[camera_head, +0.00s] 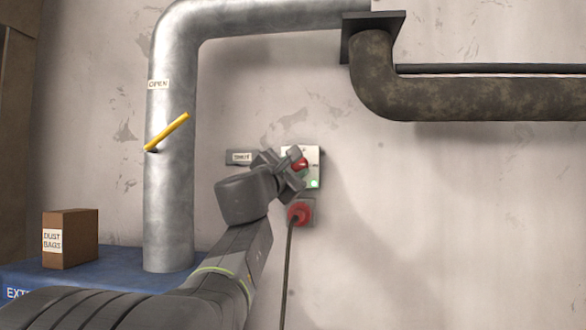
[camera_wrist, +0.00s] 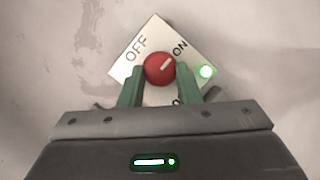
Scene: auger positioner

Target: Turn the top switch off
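The top switch is a white plate (camera_head: 314,160) on the wall with a red round knob (camera_head: 299,165). In the wrist view the plate (camera_wrist: 127,67) looks tilted, with OFF at its upper left and ON at its upper right. The white mark on the red knob (camera_wrist: 158,67) points towards ON. A green light (camera_wrist: 207,71) on the plate is lit. My gripper (camera_wrist: 160,76) is at the switch, its two green fingers apart on either side of the knob's lower part, with small gaps visible. In the head view my gripper (camera_head: 287,170) partly covers the plate.
Below the switch is a red plug (camera_head: 299,212) with a hanging cable (camera_head: 287,265). A grey pipe (camera_head: 170,205) with a yellow lever (camera_head: 168,131) stands left. A dust bags box (camera_head: 70,239) sits on a blue surface (camera_head: 118,280). The wall right of the switch is clear.

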